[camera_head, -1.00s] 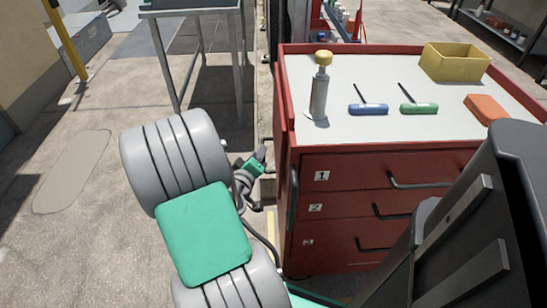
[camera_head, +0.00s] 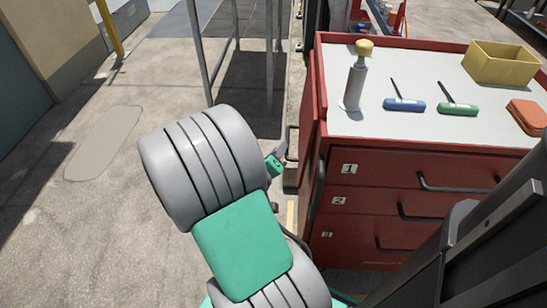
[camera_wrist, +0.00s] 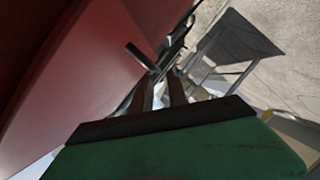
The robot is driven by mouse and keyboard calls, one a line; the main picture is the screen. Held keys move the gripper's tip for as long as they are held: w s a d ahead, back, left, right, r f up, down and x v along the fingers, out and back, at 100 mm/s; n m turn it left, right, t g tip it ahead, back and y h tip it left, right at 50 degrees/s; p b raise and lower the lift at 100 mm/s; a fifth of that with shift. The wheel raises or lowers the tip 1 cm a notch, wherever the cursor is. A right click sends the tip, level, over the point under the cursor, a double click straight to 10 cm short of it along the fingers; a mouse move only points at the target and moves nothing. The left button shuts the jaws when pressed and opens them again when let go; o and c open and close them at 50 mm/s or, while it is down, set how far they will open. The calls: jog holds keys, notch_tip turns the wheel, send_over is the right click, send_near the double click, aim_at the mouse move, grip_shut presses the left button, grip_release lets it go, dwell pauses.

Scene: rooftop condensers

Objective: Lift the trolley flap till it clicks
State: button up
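The red trolley (camera_head: 420,190) stands right of centre in the head view, its pale top level. A red panel (camera_head: 311,110) hangs down its left side and looks like the flap. A dark bar (camera_head: 291,143) sticks out by it. In the wrist view a red surface (camera_wrist: 75,65) fills the left, with a short dark peg (camera_wrist: 137,53) on it. My gripper (camera_head: 284,152) is just left of the panel, largely hidden behind my arm. In the wrist view its fingers (camera_wrist: 164,80) are apart with nothing clear between them. Contact with the panel cannot be told.
On the trolley top stand a yellow-capped cylinder (camera_head: 355,80), blue (camera_head: 405,105) and green (camera_head: 458,109) screwdrivers, a yellow bin (camera_head: 500,65) and an orange block (camera_head: 527,116). A metal-legged table (camera_head: 201,50) stands behind. The concrete floor at left is clear.

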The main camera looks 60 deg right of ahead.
jog(key=shift+v, duration=1.75)
